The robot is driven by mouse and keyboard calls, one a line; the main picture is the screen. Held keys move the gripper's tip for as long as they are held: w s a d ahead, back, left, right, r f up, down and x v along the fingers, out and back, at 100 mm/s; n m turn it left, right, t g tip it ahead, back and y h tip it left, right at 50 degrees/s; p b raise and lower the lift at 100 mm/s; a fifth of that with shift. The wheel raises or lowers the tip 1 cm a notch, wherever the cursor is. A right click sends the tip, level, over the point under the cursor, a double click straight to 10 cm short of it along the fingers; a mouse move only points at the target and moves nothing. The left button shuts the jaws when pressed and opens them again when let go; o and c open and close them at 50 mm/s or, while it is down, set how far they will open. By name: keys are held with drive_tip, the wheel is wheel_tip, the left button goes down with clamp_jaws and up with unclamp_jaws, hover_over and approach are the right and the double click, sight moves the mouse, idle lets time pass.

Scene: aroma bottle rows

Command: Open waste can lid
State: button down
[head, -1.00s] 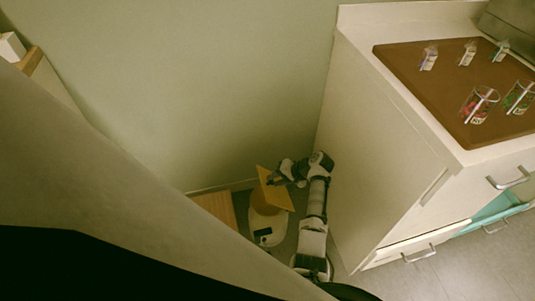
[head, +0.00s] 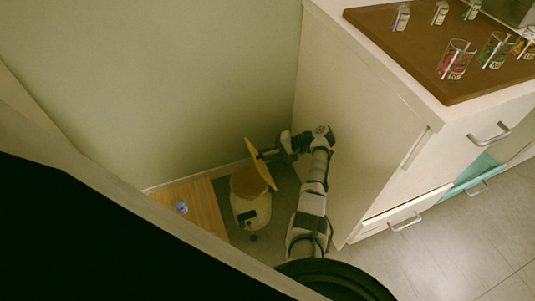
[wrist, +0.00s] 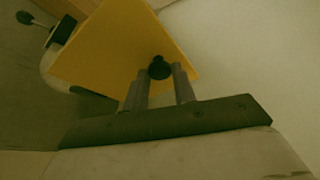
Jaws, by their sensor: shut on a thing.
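The waste can (head: 251,208) has a white body with a small dark panel and stands on the floor in the corner. Its orange-yellow lid (head: 260,166) is raised and steeply tilted, so the brown top of the can shows beside it. Whether the lid's lower edge touches the can is unclear. My gripper (head: 263,155) is at the lid's right side. In the wrist view the lid is a flat yellow square with a black knob (wrist: 159,68), and my gripper (wrist: 159,75) is shut on that knob.
A wooden board (head: 205,208) with a small blue item (head: 182,207) lies left of the can. A white cabinet (head: 350,130) stands close on the right, bearing a brown tray (head: 415,65) with several bottles and glasses. Free floor (head: 450,255) lies at the lower right.

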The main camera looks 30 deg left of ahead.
drive_tip(key=c, duration=1.1)
unclamp_jaws()
drive_tip(key=shift+c, duration=0.2)
wheel_tip(320, 180, up, 20)
drive_tip(key=p, duration=0.2)
drive_tip(key=shift+a, duration=0.1)
